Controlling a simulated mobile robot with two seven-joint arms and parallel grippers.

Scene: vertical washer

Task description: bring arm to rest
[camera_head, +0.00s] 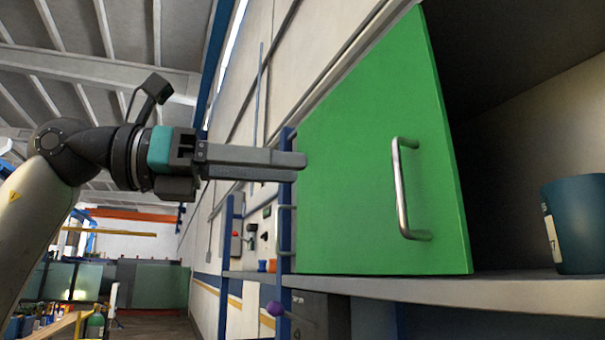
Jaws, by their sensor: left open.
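My left arm (75,150) comes in from the left and stretches level toward the middle of the head view. My left gripper (300,164) points right and holds nothing that I can see. I see it from the side, so its fingers overlap. Its tips are in front of the left edge of a green cabinet door (365,190); I cannot tell whether they touch it. The door stands open and has a metal bar handle (402,190), which is to the right of the gripper and apart from it. My right gripper is not in view.
Right of the door is an open cabinet with a grey shelf (450,291). A dark teal container (578,225) stands on it at the right edge. A blue post (286,230) stands just below my gripper tips.

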